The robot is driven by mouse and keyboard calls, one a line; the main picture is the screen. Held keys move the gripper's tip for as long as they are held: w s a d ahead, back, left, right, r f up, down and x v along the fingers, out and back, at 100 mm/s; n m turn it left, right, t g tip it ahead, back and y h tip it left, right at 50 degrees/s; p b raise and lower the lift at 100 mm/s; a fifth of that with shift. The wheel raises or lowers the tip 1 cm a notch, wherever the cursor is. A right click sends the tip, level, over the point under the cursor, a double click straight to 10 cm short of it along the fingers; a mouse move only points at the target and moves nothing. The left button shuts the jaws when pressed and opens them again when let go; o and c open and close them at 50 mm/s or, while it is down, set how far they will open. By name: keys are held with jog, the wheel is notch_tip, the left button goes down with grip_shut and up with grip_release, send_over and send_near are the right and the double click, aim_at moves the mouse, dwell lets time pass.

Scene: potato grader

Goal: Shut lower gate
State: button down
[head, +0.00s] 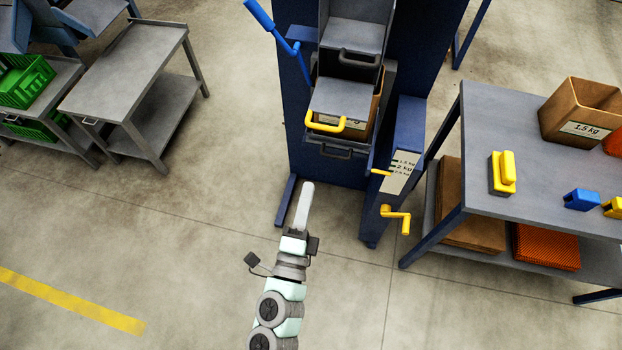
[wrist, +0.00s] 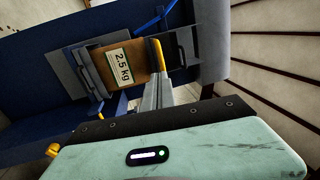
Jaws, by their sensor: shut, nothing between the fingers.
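The lower gate (head: 342,97) shows in the head view as a grey plate on the blue machine, projecting forward over a cardboard box. A yellow handle (head: 336,124) runs along its front edge. The handle also shows in the wrist view (wrist: 157,54), just beyond my fingertips. My gripper (head: 307,186) is shut and empty, in front of and below the handle in the head picture. In the wrist view my gripper (wrist: 156,88) points at the handle's near end. I cannot tell whether they touch. The box (wrist: 121,66) under the gate carries a 2.5 kg label.
A blue lever (head: 262,16) rises at the machine's upper left. A yellow crank (head: 398,215) sticks out at its lower right. A grey bench (head: 470,110) with a 1.5 kg box (head: 590,105) stands right. Floor left of my arm is clear.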

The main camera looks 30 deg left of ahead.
send_near(323, 129)
jog(key=x, duration=0.5)
jog(key=shift+w+a, duration=0.1)
jog(key=shift+w, duration=0.1)
jog(key=shift+w+a, duration=0.2)
jog(key=shift+w, duration=0.45)
